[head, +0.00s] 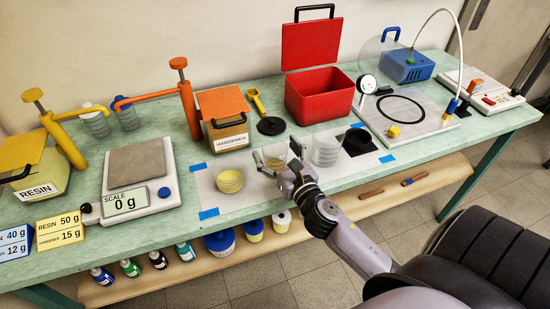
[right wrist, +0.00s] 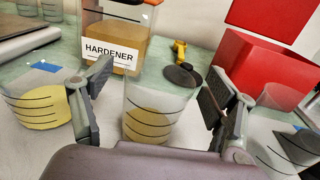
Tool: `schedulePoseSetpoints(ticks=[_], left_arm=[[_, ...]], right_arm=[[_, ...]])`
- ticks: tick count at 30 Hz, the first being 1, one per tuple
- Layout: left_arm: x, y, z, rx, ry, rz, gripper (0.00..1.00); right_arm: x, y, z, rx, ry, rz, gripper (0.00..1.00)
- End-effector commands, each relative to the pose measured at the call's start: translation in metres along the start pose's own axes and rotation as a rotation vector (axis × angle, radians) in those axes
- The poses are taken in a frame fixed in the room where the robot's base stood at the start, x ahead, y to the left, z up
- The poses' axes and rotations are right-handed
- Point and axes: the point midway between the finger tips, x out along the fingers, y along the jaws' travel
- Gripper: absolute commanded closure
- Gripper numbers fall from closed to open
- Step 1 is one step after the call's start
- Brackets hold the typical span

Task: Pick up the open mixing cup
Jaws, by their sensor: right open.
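A clear open cup with dark level lines and yellowish contents (right wrist: 155,118) stands upright on the white mat, between the spread fingers of my right gripper (right wrist: 160,105) in the right wrist view. The fingers are on either side of it with visible gaps. In the head view my right gripper (head: 278,160) partly covers this cup (head: 274,153). A second cup with yellow contents (head: 230,180) stands to its left, and a clear cup (head: 326,148) to its right. My left gripper is not in view.
The hardener container (head: 224,118) stands behind the cup, with a black disc (head: 271,126) and a yellow scoop (head: 257,103) nearby. A red bin (head: 320,98), a black cup-like item (head: 357,141) and a scale (head: 139,184) are around. The mat's front is mostly clear.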

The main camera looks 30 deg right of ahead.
Motion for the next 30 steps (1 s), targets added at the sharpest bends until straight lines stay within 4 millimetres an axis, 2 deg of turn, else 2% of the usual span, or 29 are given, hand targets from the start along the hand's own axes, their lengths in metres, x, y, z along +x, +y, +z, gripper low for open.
schedulePoseSetpoints(ticks=[3, 10, 30], left_arm=[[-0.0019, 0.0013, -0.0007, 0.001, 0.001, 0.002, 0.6], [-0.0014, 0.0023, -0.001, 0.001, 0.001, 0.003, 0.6], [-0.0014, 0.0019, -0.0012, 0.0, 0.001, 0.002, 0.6]], right_arm=[[0.0079, 0.0005, 0.0004, 0.001, 0.0, 0.001, 0.21], [0.0082, 0.0005, -0.0005, 0.0, 0.0, 0.001, 0.21], [0.0079, 0.0003, -0.0004, 0.0, 0.0, 0.001, 0.66]])
